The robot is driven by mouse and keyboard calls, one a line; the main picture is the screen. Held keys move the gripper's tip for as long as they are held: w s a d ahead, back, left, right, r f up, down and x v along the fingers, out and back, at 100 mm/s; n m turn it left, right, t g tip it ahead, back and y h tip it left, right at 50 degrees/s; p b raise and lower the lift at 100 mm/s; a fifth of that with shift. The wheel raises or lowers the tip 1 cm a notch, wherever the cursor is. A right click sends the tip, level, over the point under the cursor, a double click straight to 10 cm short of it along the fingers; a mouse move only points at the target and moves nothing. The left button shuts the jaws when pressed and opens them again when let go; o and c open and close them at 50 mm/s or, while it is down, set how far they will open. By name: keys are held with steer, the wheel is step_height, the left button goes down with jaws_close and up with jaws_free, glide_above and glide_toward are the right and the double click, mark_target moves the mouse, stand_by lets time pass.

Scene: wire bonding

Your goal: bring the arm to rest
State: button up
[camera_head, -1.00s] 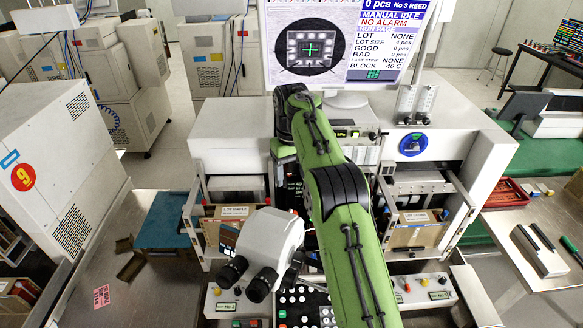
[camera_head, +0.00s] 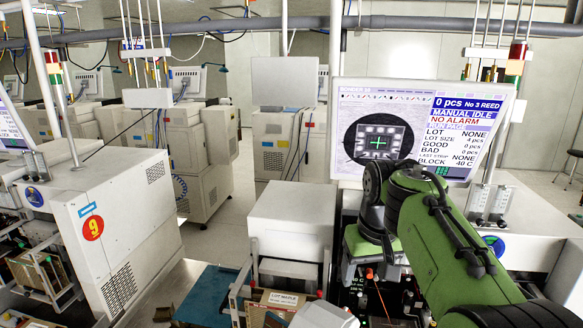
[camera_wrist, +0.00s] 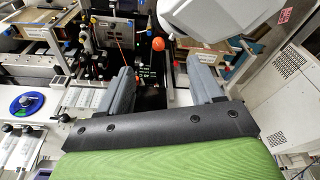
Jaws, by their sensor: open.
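My gripper (camera_wrist: 164,80) shows in the wrist view with its two grey fingers wide apart. Nothing is between the fingers. Beyond them are the dark work area and an orange-red ball (camera_wrist: 158,44) of the bonding machine. In the head view my green arm reaches in from the lower right and bends down in front of the monitor (camera_head: 425,110). The fingers cannot be made out in that view.
The white bonder housing (camera_head: 290,225) stands left of my arm. A machine marked 9 (camera_head: 100,265) is at the left. A pale microscope head (camera_wrist: 205,25) is close beyond the fingers. More machines and hanging pipes fill the back; an open floor aisle (camera_head: 215,225) lies between.

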steer(key=s+f+t+b, duration=0.1)
steer(key=s+f, duration=0.2)
steer(key=s, duration=0.5)
steer(key=s+f+m+t+b, duration=0.1)
steer(key=s+f, duration=0.3)
steer(key=s, duration=0.4)
steer(key=s+f+t+b, duration=0.1)
steer(key=s+f, duration=0.3)
steer(key=s, duration=0.5)
steer(key=shift+d+f+b, duration=0.25)
steer(key=shift+d+b, duration=0.15)
steer(key=shift+b, duration=0.3)
steer(key=shift+w, duration=0.1)
